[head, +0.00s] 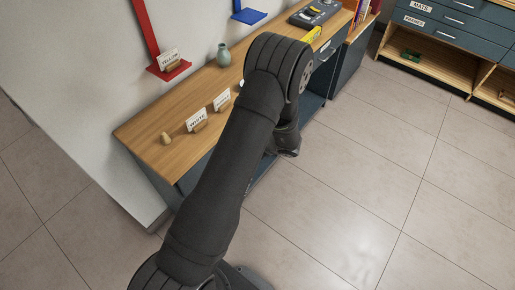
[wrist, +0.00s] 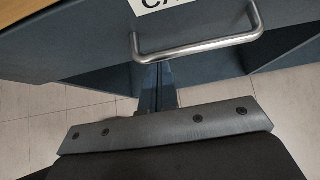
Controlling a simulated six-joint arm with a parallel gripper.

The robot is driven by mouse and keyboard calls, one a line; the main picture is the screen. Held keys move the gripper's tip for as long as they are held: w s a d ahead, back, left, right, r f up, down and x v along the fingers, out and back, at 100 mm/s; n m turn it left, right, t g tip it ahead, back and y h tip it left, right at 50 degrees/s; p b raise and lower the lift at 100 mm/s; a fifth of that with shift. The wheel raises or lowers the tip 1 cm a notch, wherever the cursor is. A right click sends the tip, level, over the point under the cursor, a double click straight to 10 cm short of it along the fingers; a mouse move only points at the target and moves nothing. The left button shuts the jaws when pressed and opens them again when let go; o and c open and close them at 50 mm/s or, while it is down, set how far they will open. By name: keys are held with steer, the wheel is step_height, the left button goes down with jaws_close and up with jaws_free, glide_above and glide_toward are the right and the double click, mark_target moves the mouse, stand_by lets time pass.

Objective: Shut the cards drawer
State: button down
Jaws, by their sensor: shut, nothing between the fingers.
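The cards drawer front (wrist: 90,45) fills the top of the wrist view. A metal bar handle (wrist: 200,44) is fixed below the label. My gripper (wrist: 158,70) is shut and empty, its fingers just below the handle bar in the picture. I cannot tell whether the fingertips touch the drawer, or how far out it stands. In the head view my arm hides the gripper and most of the desk front.
The wooden desk top (head: 167,122) carries name cards (head: 196,121), a green vase (head: 223,55) and a dark device (head: 315,12). A red wall holder (head: 168,70) hangs above. A cabinet with labelled drawers (head: 450,20) stands at upper right. The tiled floor (head: 345,190) is clear.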

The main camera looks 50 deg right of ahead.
steer(key=shift+w+r, duration=0.1)
steer(key=shift+w, duration=0.3)
steer(key=s+r, duration=0.2)
steer(key=s, duration=0.4)
steer(key=s+r, duration=0.3)
steer(key=s, duration=0.3)
steer(key=shift+s+r, duration=0.2)
steer(key=shift+r, duration=0.05)
steer(key=shift+w+f, duration=0.1)
steer(key=w+f, duration=0.5)
steer(key=w, duration=0.6)
steer(key=shift+w+f, duration=0.25)
steer(key=shift+w, duration=0.05)
